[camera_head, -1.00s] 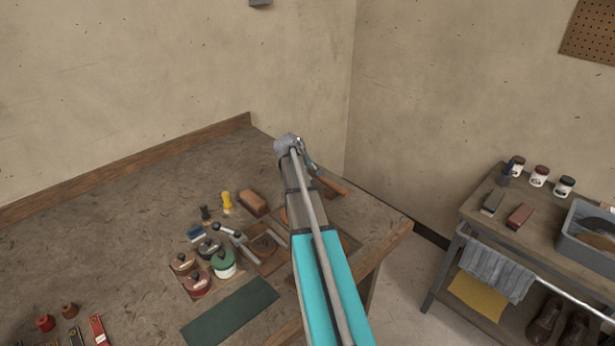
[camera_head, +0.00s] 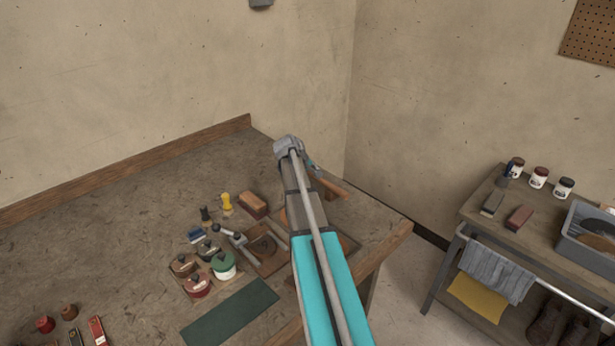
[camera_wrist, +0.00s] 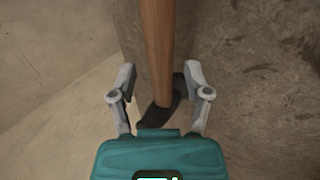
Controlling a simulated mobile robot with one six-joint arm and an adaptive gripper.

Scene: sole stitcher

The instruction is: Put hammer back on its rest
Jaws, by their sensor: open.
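The hammer's wooden handle (camera_wrist: 156,45) runs up the middle of the wrist view, between the two fingers of my gripper (camera_wrist: 159,76). Its dark head (camera_wrist: 162,114) shows below, between the fingers and close to the palm. The fingers are spread apart, with a gap on each side of the handle. In the camera_head view, a brown wooden piece that looks like the handle (camera_head: 334,188) shows near the bench's right corner, beside my arm's end. My arm hides most of the gripper there. I cannot pick out the hammer's rest for sure.
The bench (camera_head: 120,220) carries lidded pots (camera_head: 223,265), a brown block (camera_head: 253,205), a yellow-handled tool (camera_head: 226,202) and a green mat (camera_head: 230,310). A side table (camera_head: 478,226) with jars and a grey tub (camera_head: 590,238) stands at right. The bench's back left is bare.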

